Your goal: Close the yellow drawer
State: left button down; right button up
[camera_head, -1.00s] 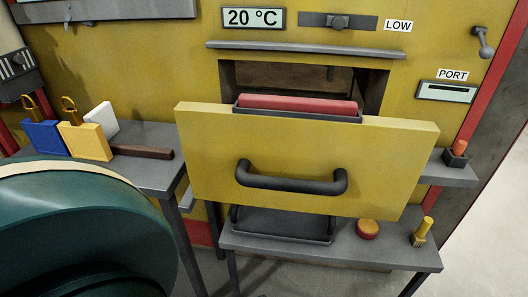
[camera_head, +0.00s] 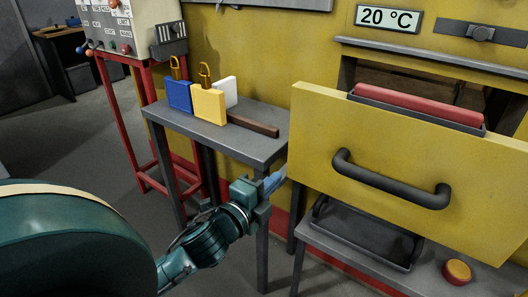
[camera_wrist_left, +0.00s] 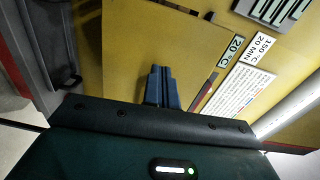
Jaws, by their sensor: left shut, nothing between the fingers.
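The yellow drawer (camera_head: 400,160) is pulled out from the oven front. It has a dark curved handle (camera_head: 390,185) on its face, and a dark tray holding a red block (camera_head: 418,105) shows behind its top edge. My left gripper (camera_head: 276,181) is shut and empty, just left of the drawer front's lower left edge. In the left wrist view its closed blue fingers (camera_wrist_left: 162,85) point toward a yellow panel; I cannot tell whether they touch it. My right gripper is not in view.
A grey side table (camera_head: 262,148) carries blue, yellow and white blocks and a dark bar. A lower shelf (camera_head: 330,247) under the drawer holds a dark tray (camera_head: 368,238) and a round orange-yellow piece (camera_head: 457,271). A red-framed control stand (camera_head: 135,110) is at the left.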

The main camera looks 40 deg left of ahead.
pick_arm(q)
jog(key=p, duration=0.2)
send_near(306, 143)
jog(key=w, duration=0.6)
jog(key=shift+w, duration=0.4)
jog(key=shift+w, duration=0.1)
